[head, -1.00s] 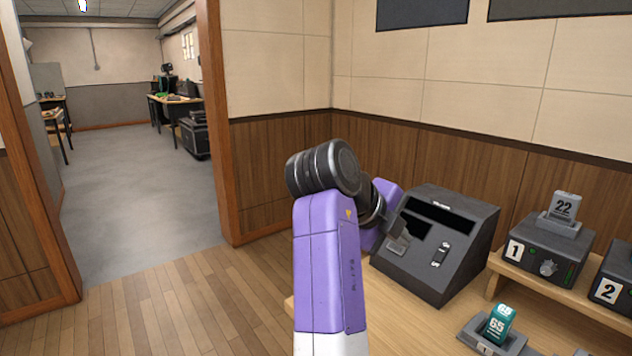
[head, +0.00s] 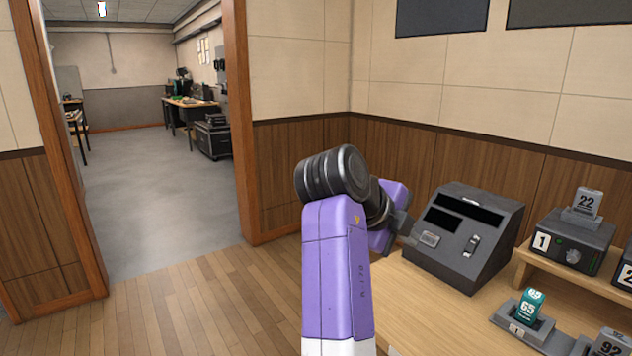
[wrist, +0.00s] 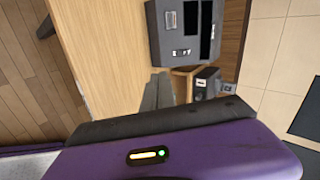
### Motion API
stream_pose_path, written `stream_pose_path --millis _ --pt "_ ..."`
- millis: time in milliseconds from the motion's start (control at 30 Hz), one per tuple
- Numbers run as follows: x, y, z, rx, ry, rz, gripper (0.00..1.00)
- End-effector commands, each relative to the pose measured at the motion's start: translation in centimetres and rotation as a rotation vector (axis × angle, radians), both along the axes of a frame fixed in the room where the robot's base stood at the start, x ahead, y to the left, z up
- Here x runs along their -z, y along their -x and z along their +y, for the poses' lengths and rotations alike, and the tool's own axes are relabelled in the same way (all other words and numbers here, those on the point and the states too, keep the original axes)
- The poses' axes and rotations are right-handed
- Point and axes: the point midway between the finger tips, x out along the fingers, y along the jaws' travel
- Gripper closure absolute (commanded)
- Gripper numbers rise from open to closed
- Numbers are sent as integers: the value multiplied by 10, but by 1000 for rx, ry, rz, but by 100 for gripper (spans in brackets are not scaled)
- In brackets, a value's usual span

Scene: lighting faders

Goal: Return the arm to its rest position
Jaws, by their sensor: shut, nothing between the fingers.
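My purple arm (head: 336,265) rises from the bottom of the head view and bends at a dark grey joint. My gripper (head: 404,226) is small and dark there, partly hidden behind the arm, just left of the slanted black console (head: 465,270). In the wrist view my gripper's fingers (wrist: 158,90) are together, empty, and above the wooden desk (wrist: 105,45). The console also shows in the wrist view (wrist: 160,45), apart from the fingertips.
The desk (head: 425,325) carries a teal card marked 65 (head: 529,306) in a holder. Box 1 (head: 570,243) stands on a raised shelf at right, with card 22 on top. A doorway with open floor (head: 165,200) is at left.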

Motion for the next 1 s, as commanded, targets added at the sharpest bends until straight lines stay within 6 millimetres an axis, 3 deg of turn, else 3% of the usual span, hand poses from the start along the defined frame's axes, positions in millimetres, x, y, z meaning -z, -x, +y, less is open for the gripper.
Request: stream_pose_path --millis 333,500,767,1000 --pt "-41 -37 11 -298 190 -44 100" --pt "-51 -53 21 -486 371 -74 100" --pt "-22 -53 30 -773 781 -84 100" --pt "31 -16 34 -964 1160 -74 100"
